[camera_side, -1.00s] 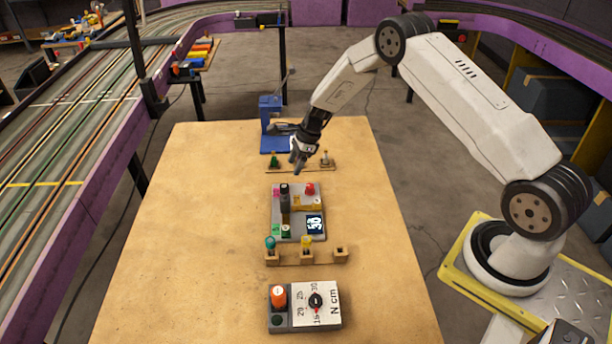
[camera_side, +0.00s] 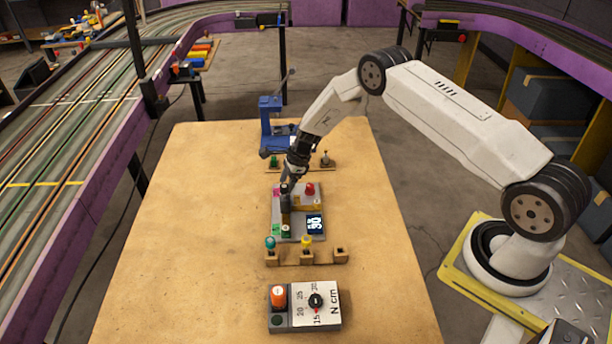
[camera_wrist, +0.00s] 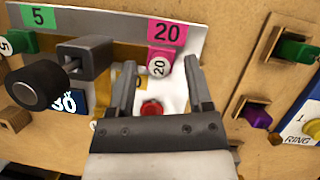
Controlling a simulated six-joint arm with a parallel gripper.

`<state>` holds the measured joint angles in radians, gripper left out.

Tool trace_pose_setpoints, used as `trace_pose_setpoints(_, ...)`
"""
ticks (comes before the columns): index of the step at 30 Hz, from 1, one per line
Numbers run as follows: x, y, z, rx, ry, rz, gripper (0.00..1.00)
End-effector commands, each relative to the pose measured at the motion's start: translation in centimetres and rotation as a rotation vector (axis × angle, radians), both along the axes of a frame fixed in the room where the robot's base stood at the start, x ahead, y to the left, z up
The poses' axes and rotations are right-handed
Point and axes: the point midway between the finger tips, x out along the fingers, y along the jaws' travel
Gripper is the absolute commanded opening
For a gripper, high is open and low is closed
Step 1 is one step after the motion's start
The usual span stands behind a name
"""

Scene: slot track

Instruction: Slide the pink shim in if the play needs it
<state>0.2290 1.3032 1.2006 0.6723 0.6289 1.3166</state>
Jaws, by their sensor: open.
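The pink shim (camera_wrist: 160,62), with a round white face marked 20, sits beside the pink 20 label (camera_wrist: 165,33) on the grey plate (camera_wrist: 108,25). In the side view, I cannot make out the shim apart from its pink label (camera_side: 276,193). My gripper (camera_wrist: 158,88) is open and empty. Its two fingers point toward the shim, one to each side of it in the wrist view; I cannot tell whether they touch it. In the side view, my gripper (camera_side: 287,181) is low over the plate's back left. A dark block with a black knob (camera_wrist: 38,85) stands on the plate.
The plate carries a green shim (camera_wrist: 14,43) marked 5, a red button (camera_wrist: 152,108) and a display (camera_side: 315,224). A front rack (camera_side: 323,257) holds teal and yellow pegs. A dial box (camera_side: 303,318) stands nearer; a blue press (camera_side: 269,115) stands behind. Table sides are clear.

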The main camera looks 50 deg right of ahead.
Motion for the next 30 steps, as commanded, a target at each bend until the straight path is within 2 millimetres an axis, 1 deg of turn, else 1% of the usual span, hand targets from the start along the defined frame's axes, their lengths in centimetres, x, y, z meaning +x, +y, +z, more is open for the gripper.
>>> trace_pose_setpoints(3, 0.05, 0.11, -0.30, 0.000, 0.000, 0.000, 0.65)
trace_pose_setpoints(11, 0.05, 0.13, -0.34, 0.000, 0.000, 0.000, 0.65)
trace_pose_setpoints(12, 0.05, 0.14, -0.34, 0.000, 0.000, 0.000, 0.52)
trace_pose_setpoints(14, 0.04, 0.13, -0.33, 0.000, 0.000, 0.000, 0.33)
trace_pose_setpoints(15, 0.05, 0.13, -0.32, 0.000, 0.000, 0.000, 0.21)
trace_pose_setpoints(17, 0.05, 0.13, -0.32, 0.000, 0.000, 0.000, 0.01)
trace_pose_setpoints(18, 0.05, 0.13, -0.32, 0.000, 0.000, 0.001, 0.00)
trace_pose_setpoints(30, 0.05, 0.12, -0.29, 0.000, 0.000, 0.001, 0.00)
